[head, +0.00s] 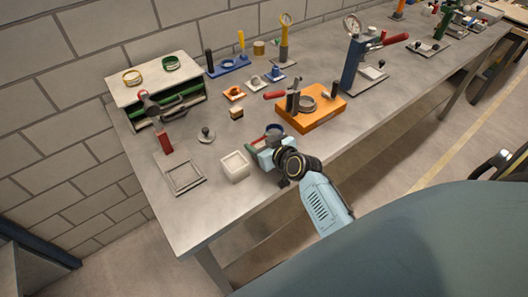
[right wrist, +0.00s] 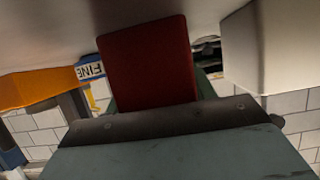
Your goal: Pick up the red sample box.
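The red sample box (right wrist: 148,62) fills the middle of the right wrist view, directly in front of my right gripper. A strip of greenish finger shows at its lower edges, but the fingertips are mostly hidden, so I cannot tell whether they press on the box. In the head view my right gripper (head: 268,148) is low over the front part of the table, just right of a white open box. It hides most of the red box there. My left gripper is not in view.
The white box (head: 234,167) stands close to the gripper; an orange block with a ring (head: 312,120) is behind it to the right. A square frame (head: 184,177) lies left.

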